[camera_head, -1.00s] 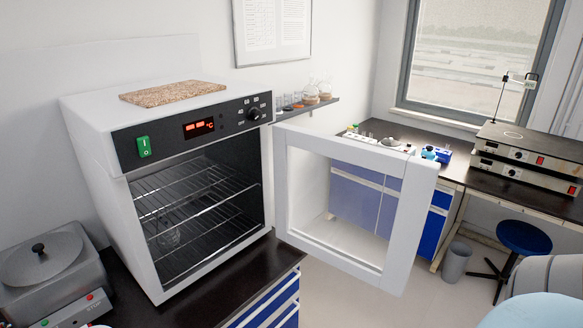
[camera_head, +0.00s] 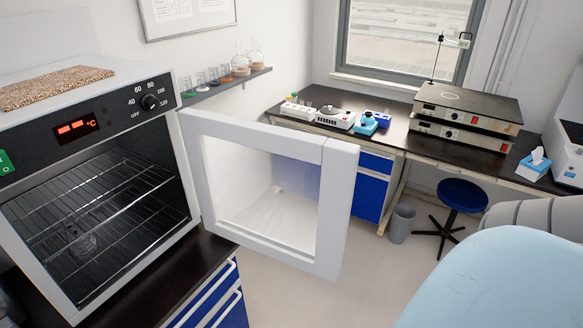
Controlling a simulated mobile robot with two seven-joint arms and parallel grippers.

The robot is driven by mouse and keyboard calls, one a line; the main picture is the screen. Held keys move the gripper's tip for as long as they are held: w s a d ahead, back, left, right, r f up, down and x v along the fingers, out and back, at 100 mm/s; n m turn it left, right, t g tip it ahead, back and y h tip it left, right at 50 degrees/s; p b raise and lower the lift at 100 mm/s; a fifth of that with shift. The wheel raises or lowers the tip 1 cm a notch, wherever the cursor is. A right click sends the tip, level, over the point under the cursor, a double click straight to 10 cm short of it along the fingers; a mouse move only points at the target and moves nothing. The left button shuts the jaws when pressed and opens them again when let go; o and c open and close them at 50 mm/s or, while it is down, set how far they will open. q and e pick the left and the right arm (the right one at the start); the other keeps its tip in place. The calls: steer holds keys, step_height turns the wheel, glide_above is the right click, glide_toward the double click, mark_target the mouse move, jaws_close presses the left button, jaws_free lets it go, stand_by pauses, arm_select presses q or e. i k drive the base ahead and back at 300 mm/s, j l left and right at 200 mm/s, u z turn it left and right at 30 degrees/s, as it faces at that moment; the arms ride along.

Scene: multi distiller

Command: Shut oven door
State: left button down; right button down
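The oven (camera_head: 95,185) stands on a dark counter at the left of the head view. Its front is open and its wire racks (camera_head: 90,200) show, with a small glass vessel (camera_head: 80,240) inside. The oven door (camera_head: 335,210), a white frame with a clear window, is hinged at the oven's right side and stands wide open, reaching out to the right over the floor. Neither of my grippers is in view, and nothing visible touches the door.
A wall shelf (camera_head: 228,82) with flasks is behind the door. A bench (camera_head: 395,130) with lab devices runs along the back. A blue stool (camera_head: 462,195) and a grey bin (camera_head: 401,222) stand on the floor.

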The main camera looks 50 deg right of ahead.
mark_target(284, 195)
steer(key=l+z, duration=0.15)
steer(key=l, duration=0.4)
steer(key=i+l+z, duration=0.15)
steer(key=l, duration=0.35)
steer(key=i+l+u, duration=0.1)
steer(key=l, duration=0.4)
steer(key=i+l+u, duration=0.1)
steer(key=l, duration=0.35)
